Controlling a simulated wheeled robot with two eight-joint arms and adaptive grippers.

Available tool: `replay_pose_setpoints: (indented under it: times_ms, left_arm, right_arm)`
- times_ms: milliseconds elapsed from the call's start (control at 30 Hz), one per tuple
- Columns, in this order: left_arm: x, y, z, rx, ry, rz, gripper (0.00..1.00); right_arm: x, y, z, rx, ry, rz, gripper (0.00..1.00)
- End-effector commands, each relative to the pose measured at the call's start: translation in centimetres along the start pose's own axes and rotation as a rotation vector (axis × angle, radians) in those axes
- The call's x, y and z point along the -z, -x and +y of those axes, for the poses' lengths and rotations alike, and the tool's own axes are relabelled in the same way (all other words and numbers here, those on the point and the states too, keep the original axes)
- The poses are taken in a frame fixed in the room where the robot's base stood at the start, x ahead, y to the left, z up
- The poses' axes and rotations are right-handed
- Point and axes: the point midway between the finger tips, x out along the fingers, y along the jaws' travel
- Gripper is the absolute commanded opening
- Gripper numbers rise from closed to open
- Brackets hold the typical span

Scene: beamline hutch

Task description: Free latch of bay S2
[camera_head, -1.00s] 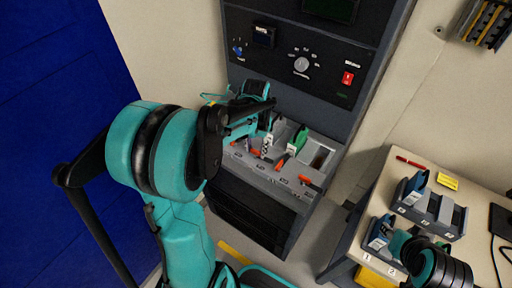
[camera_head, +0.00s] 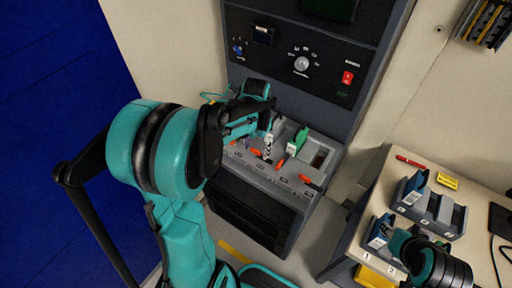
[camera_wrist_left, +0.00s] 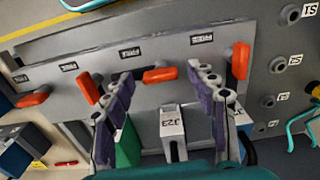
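A grey panel (camera_wrist_left: 205,50) with several orange latches fills the left wrist view. One latch (camera_wrist_left: 160,75) lies flat across, between the fingertips of my left gripper (camera_wrist_left: 150,90). Another latch (camera_wrist_left: 240,60), to its right, stands upright. A third latch (camera_wrist_left: 88,88) is tilted, left of the left fingertip. The bay labels on the panel are too small to read, so I cannot tell which latch is bay S2's. My left gripper is open, its purple-padded fingers apart, with no visible grip on a latch. In the head view it is largely hidden behind my arm, over the bays.
A grey module (camera_wrist_left: 172,125) and a green one (camera_wrist_left: 128,145) stand at the bays, close to the fingers. Labelled sockets (camera_wrist_left: 290,14) line the panel's right side. A table with a divided tray (camera_head: 430,210) stands at right, beside part of my right arm.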

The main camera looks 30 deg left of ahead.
Motion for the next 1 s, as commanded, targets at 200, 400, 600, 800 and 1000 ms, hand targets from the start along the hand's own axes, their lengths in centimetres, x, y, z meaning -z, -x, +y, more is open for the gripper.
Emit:
replay_pose_setpoints:
  times_ms: [200,400,600,800,1000]
  left_arm:
    - [0.0,0.3,0.0,0.000,0.000,0.001,0.57]
    - [0.0,3.1,0.0,0.000,0.000,0.001,0.57]
    - [0.0,7.6,0.0,0.000,0.000,0.000,0.57]
    - [0.0,10.9,0.0,0.000,0.000,0.000,0.57]
    - [0.0,12.0,0.0,0.000,0.000,0.000,0.57]
  right_arm:
    - [0.0,0.0,0.0,0.000,0.000,0.000,0.40]
    - [0.0,0.0,0.0,0.000,0.000,0.000,0.40]
    - [0.0,0.0,0.0,0.000,0.000,0.000,0.40]
    - [0.0,0.0,0.0,0.000,0.000,0.000,0.40]
    - [0.0,0.0,0.0,0.000,0.000,0.000,0.40]
